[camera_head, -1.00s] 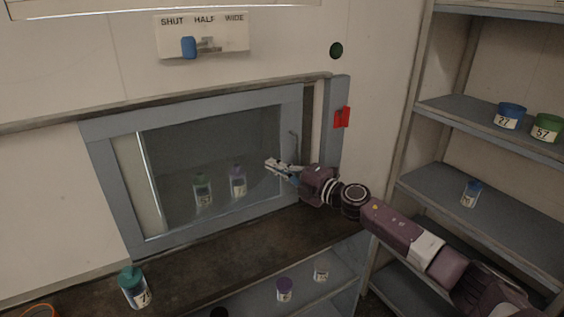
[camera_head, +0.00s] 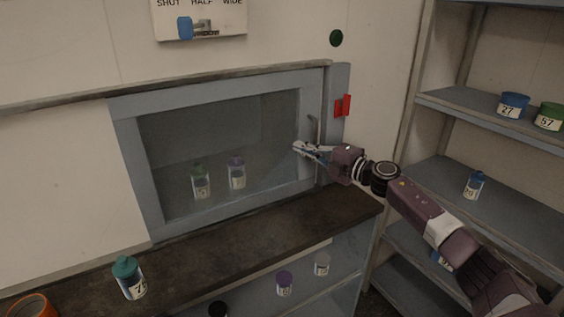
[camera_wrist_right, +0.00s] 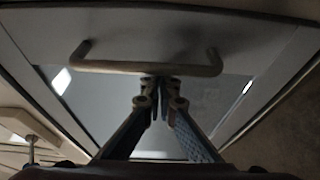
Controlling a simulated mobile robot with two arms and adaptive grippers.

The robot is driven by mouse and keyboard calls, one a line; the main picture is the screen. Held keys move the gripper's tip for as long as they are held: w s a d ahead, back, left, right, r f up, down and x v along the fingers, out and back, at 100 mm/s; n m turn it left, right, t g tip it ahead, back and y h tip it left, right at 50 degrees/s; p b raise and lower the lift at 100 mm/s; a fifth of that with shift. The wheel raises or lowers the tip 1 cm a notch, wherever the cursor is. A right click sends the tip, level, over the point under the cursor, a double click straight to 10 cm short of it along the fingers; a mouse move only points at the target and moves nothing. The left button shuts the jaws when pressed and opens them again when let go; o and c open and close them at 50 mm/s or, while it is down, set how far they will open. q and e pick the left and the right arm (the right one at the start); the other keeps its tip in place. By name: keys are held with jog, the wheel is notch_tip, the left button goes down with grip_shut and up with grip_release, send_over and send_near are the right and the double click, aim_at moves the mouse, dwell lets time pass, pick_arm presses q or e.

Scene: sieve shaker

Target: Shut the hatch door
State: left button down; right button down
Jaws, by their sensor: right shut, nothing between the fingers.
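The hatch door (camera_head: 135,165) is a grey-framed glass panel in the pale wall, with two bottles showing behind the glass. Its right edge lies close to the grey post; I cannot tell whether it is fully flush. Its bar handle (camera_head: 314,130) is near the right edge. My right gripper (camera_head: 298,148) is shut and empty, in front of the door beside the handle. In the right wrist view the shut fingertips (camera_wrist_right: 160,85) point at the door just below the handle bar (camera_wrist_right: 150,68); contact is unclear. My left gripper is out of view.
A red catch (camera_head: 343,106) is on the post. A blue slider knob (camera_head: 185,28) sits at the left of the labelled plate. A teal-capped jar (camera_head: 128,278) stands on the dark ledge (camera_head: 270,225) below the door. Shelves (camera_head: 460,110) with jars stand at right.

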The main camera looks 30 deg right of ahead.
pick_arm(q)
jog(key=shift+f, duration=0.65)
pick_arm(e)
jog(key=d+v, duration=0.2)
jog(key=v, duration=1)
jog(key=shift+d, duration=0.15)
